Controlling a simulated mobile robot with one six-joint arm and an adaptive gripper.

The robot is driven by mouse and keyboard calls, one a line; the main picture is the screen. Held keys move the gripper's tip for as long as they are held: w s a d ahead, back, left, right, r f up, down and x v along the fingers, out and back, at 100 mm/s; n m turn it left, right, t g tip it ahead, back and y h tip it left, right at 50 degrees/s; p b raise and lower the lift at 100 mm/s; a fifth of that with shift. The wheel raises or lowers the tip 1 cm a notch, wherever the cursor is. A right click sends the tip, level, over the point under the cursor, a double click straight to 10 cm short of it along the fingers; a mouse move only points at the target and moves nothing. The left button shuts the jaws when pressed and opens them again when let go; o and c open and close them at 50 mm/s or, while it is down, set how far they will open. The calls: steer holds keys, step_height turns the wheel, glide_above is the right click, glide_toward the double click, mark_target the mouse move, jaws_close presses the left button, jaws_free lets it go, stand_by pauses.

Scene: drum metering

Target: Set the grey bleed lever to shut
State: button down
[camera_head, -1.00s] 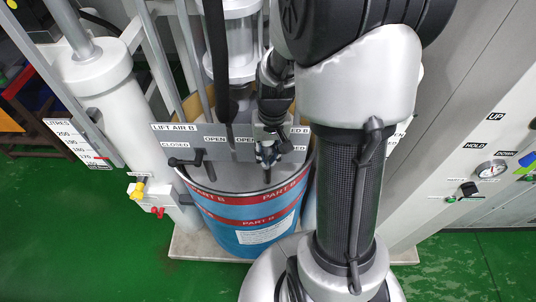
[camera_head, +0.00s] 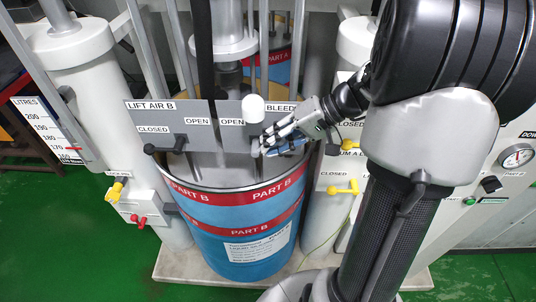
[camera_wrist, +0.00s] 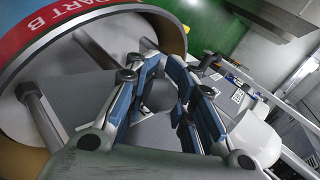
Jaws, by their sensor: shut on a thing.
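A black lever (camera_head: 165,147) points left under its CLOSED label. The blue Part B drum (camera_head: 240,222) stands below the panel. Yellow taps (camera_head: 116,192) (camera_head: 343,190) and a red tap (camera_head: 139,221) sit to either side. Green floor lies free in front.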

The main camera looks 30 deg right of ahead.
steer(key=shift+s+d+f+t+y+b, duration=0.2)
steer(key=shift+f+t+y+b, duration=0.2)
steer(key=shift+y+b, duration=0.4)
steer(key=shift+s+d+f+t+y+b, duration=0.15)
steer(key=shift+f+t+y+b, duration=0.3)
steer(key=shift+b, duration=0.55)
steer(key=shift+w+y, duration=0.1)
steer(key=shift+y, duration=0.15)
steer(key=c, duration=1.7)
jaws_free()
steer(key=shift+r, duration=0.1)
steer(key=shift+s+d+r, duration=0.25)
steer(key=shift+d+r, duration=0.1)
steer(key=shift+d, duration=0.25)
steer(key=v, duration=1)
steer(key=shift+s, duration=0.25)
